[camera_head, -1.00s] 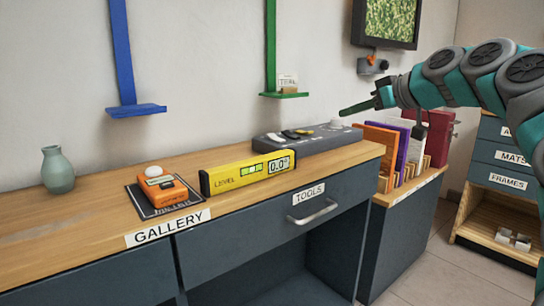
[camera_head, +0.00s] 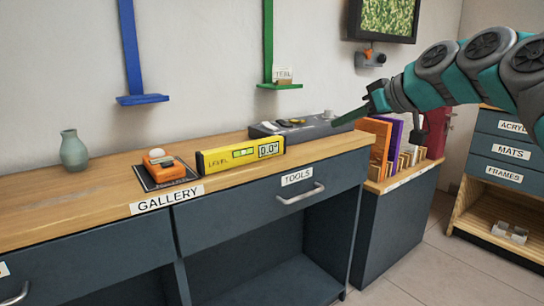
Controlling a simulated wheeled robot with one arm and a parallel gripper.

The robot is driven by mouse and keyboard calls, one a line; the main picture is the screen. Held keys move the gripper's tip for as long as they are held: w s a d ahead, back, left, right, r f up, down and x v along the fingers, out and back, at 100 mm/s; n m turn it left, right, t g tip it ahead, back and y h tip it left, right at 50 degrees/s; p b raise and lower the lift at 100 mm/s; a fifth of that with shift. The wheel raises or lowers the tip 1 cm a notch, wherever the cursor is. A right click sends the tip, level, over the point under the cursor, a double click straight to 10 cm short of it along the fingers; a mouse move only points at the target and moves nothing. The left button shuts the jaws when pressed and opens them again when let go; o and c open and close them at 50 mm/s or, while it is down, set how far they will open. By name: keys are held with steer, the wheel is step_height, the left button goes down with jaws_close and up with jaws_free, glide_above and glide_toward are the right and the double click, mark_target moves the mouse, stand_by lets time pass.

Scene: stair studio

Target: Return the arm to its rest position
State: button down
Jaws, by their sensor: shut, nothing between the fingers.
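My gripper (camera_head: 352,115) is at the end of my teal and grey arm, which reaches in from the right edge. Its dark green fingers point left and slightly down. The fingers look closed together with nothing between them. In this view the gripper overlaps the right end of the grey tool tray (camera_head: 320,129) on the counter. I cannot tell its exact height above the tray.
The wooden counter (camera_head: 85,195) holds a yellow level (camera_head: 240,155), an orange device (camera_head: 165,169) on a dark mat and a green vase (camera_head: 73,151). Colored boards (camera_head: 376,138) stand upright in a rack under my arm. Blue (camera_head: 142,99) and green (camera_head: 279,86) wall ledges are behind. Floor (camera_head: 425,270) is clear at right.

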steer(key=s+a+f+m+g+h+p, duration=0.1)
steer(key=s+a+f+g+h, duration=0.2)
steer(key=s+f, duration=0.5)
steer(key=s+a+f+m+g+p, duration=0.1)
steer(key=s+a+f+g, duration=0.1)
steer(key=s+a+f, duration=0.5)
steer(key=s+d+f+m+g+h, duration=0.2)
steer(key=s+d+f, duration=0.3)
steer(key=s+f, duration=0.4)
steer(key=s+d+f+m+g+h+p, duration=0.1)
steer(key=s+d+f+m+g+h, duration=0.1)
steer(key=s+f, duration=0.7)
steer(key=s+d+m+g, duration=0.1)
steer(key=s+d, duration=0.1)
steer(key=s, duration=0.5)
steer(key=shift+d+f+g+h, duration=0.35)
steer(key=shift+g+h, duration=0.05)
